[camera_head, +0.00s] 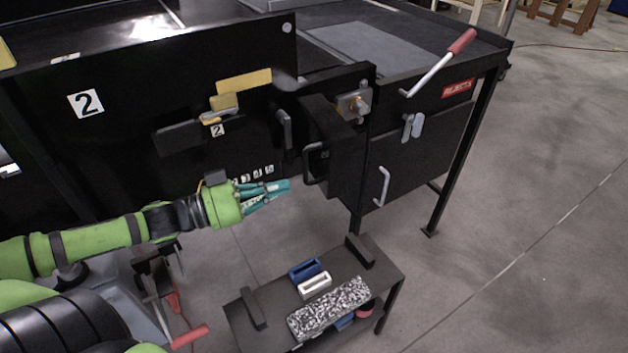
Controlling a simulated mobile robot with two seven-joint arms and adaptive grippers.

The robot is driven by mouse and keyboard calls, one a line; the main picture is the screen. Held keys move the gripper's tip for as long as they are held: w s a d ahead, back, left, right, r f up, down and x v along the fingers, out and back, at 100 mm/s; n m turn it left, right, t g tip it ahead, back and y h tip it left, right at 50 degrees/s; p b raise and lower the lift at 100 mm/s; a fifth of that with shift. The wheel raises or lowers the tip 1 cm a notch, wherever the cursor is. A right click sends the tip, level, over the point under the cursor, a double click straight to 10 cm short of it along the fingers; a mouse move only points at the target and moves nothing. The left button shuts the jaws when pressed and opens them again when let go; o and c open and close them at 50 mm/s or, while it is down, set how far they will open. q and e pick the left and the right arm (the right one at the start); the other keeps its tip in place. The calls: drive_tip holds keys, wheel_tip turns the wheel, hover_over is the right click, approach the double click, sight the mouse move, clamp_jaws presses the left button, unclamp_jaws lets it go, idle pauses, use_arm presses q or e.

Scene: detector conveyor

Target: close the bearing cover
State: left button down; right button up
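What looks like the bearing cover (338,162) is a black box-like door with a dark loop handle, on the conveyor's near side. It stands swung out from the frame, and a metal bearing block with a brass-coloured shaft end (355,105) shows uncovered above it. My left gripper (284,187), with teal fingers on a green arm, is to the left of the cover and a little lower, apparently apart from its handle. The fingertips lie close together in this view and hold nothing that I can see; their gap is unclear. My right gripper is not in view.
A low black bench (385,268) below holds a blue block (304,269), a white block (314,286) and a speckled box (329,308). Open floor lies to the right.

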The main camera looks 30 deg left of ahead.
sight(328, 174)
use_arm(q)
drive_tip(key=b+x, duration=0.1)
drive_tip(key=x, duration=0.4)
drive_tip(key=shift+w+d+r, duration=0.15)
drive_tip(key=shift+w+d, duration=0.1)
drive_tip(key=shift+w, duration=0.05)
drive_tip(key=shift+p+x, duration=0.3)
drive_tip(key=shift+x, duration=0.65)
